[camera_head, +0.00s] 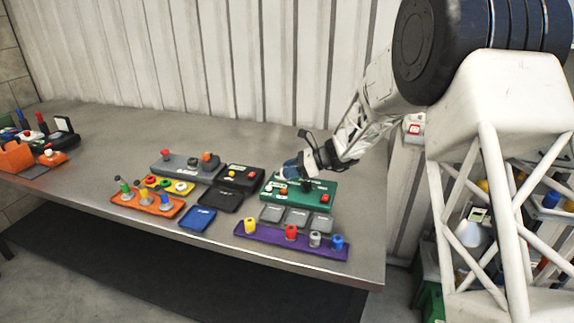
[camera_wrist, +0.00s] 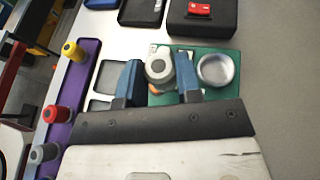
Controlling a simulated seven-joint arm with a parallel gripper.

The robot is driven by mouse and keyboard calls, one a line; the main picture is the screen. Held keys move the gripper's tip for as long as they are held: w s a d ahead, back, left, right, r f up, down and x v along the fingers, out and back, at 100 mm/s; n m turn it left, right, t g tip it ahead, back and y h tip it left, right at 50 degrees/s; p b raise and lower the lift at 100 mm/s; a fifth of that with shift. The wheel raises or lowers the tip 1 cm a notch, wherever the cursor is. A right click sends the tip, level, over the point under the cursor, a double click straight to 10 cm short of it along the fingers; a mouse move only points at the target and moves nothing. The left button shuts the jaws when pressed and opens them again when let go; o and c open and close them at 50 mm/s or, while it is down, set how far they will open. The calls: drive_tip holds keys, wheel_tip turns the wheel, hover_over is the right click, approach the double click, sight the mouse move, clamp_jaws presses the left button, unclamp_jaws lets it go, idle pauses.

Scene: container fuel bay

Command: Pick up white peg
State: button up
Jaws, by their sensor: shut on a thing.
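My gripper (camera_head: 292,170) is over the back part of the green board (camera_head: 320,199). In the wrist view my gripper's (camera_wrist: 158,76) two blue fingers stand on either side of a pale grey-white round peg (camera_wrist: 158,65) and are shut on it. I see the peg from its top; its lower part is hidden. It is over the green board (camera_wrist: 228,95), and I cannot tell if it is clear of it. A round silver-rimmed cup or socket (camera_wrist: 215,70) is just right of the fingers. In the head view the fingers hide the peg.
A purple rack (camera_head: 270,236) with yellow, red, grey and blue pegs lies in front. Grey square plates (camera_head: 297,216) lie between it and the green board. An orange rack (camera_head: 150,206) is farther left.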

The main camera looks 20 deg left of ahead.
drive_tip(key=s+d, duration=0.4)
drive_tip(key=s, duration=0.3)
drive_tip(key=shift+s+d+r, duration=0.15)
drive_tip(key=shift+s+r, duration=0.1)
drive_tip(key=shift+r, duration=0.2)
idle(0.4)
drive_tip(key=s+d, duration=0.2)
drive_tip(key=d, duration=0.1)
drive_tip(key=s+d, duration=0.2)
drive_tip(key=s, duration=0.1)
drive_tip(key=s+d, duration=0.2)
drive_tip(key=d, duration=0.1)
drive_tip(key=shift+s+d+f, duration=0.2)
drive_tip(key=shift+d+f, duration=0.15)
drive_tip(key=s+d, duration=0.2)
drive_tip(key=s, duration=0.1)
drive_tip(key=s+d+f, duration=0.1)
drive_tip(key=s+d, duration=0.2)
drive_tip(key=s, duration=0.1)
drive_tip(key=s+d, duration=0.3)
drive_tip(key=shift+s+d+f, duration=0.15)
drive_tip(key=shift+s+f, duration=0.05)
drive_tip(key=shift+s, duration=0.05)
drive_tip(key=shift+w, duration=0.1)
hover_over(326, 224)
drive_tip(key=shift+f, duration=0.75)
